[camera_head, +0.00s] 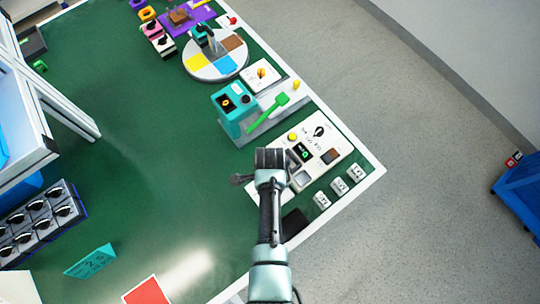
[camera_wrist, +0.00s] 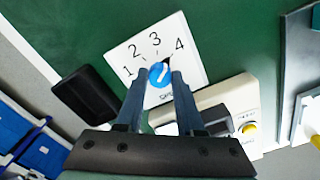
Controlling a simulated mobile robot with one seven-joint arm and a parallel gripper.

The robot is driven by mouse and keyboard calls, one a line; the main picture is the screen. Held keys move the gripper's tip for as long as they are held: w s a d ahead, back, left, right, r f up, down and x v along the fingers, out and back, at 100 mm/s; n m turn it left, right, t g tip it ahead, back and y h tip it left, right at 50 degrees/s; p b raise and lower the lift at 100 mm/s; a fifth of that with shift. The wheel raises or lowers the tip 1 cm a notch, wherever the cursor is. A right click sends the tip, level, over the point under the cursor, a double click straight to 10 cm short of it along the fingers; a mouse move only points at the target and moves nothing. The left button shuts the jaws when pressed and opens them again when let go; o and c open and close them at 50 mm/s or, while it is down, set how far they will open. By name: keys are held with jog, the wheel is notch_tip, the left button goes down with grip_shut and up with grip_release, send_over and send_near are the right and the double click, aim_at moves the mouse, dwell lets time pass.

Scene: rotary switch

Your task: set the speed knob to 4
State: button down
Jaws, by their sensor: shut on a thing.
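In the wrist view a white plate (camera_wrist: 122,58) carries the printed numbers 1 to 4 in an arc. Its blue speed knob (camera_wrist: 160,76) sits below the numbers, with a white mark and a dark pointer directed up and right, toward the 4. My gripper (camera_wrist: 160,79) has one finger on each side of the knob and is shut on it. In the head view my gripper (camera_head: 270,158) is over the green table, and its body hides the knob and most of the plate.
A panel with a yellow button (camera_head: 292,137) stands right beside my gripper. A black block (camera_head: 295,222) lies close by. A teal box (camera_head: 232,108) and a green lever (camera_head: 276,108) are farther back. Open green table (camera_head: 140,150) lies to the left.

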jog(key=shift+m, duration=0.6)
jog(key=c, duration=0.5)
grip_release()
notch_tip(320, 180, up, 13)
jog(key=shift+w, duration=0.1)
dwell(0.7)
